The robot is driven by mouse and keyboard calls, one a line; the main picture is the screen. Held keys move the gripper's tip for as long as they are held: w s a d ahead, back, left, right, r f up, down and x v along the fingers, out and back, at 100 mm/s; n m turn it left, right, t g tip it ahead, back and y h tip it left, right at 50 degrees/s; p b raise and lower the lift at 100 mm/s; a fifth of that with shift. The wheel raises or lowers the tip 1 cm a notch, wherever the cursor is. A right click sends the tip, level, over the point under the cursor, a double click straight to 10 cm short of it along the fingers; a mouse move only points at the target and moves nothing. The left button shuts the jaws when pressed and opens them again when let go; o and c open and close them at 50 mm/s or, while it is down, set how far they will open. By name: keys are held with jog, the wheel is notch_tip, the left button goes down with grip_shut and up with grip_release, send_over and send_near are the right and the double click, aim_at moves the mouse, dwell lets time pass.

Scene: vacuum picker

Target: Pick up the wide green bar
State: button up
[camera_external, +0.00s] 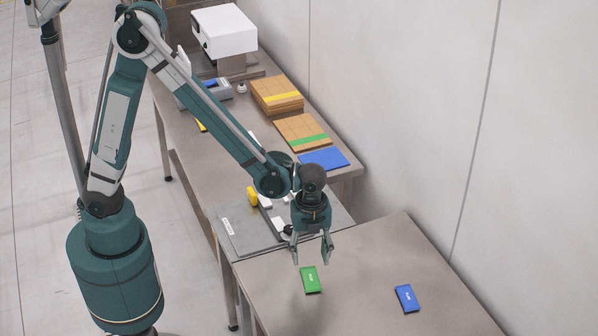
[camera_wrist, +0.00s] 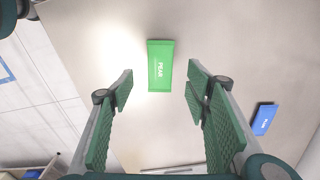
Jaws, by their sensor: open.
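The wide green bar (camera_external: 311,280) is a flat green block with white lettering, lying on the near table. In the wrist view the green bar (camera_wrist: 160,65) lies just beyond the fingertips, roughly centred between them, with its long side running along the finger direction. My gripper (camera_external: 312,258) is open and empty, pointing down above the table, a little behind the bar in the external view. In the wrist view the two green padded fingers of my gripper (camera_wrist: 160,85) stand apart on either side, not touching the bar.
A blue bar (camera_external: 407,298) lies to the right on the same table, also in the wrist view (camera_wrist: 264,119). Cardboard stacks (camera_external: 277,95), a blue sheet (camera_external: 324,159) and a white machine (camera_external: 226,32) are on the far table. The wall stands along the right. Table around the bars is clear.

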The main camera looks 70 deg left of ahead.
aim_at(310, 275)
jog(key=shift+f, duration=1.25)
jog(key=shift+f, duration=0.1)
jog(key=shift+f+b, duration=0.55)
jog(key=shift+f, duration=2)
jog(key=c, duration=1)
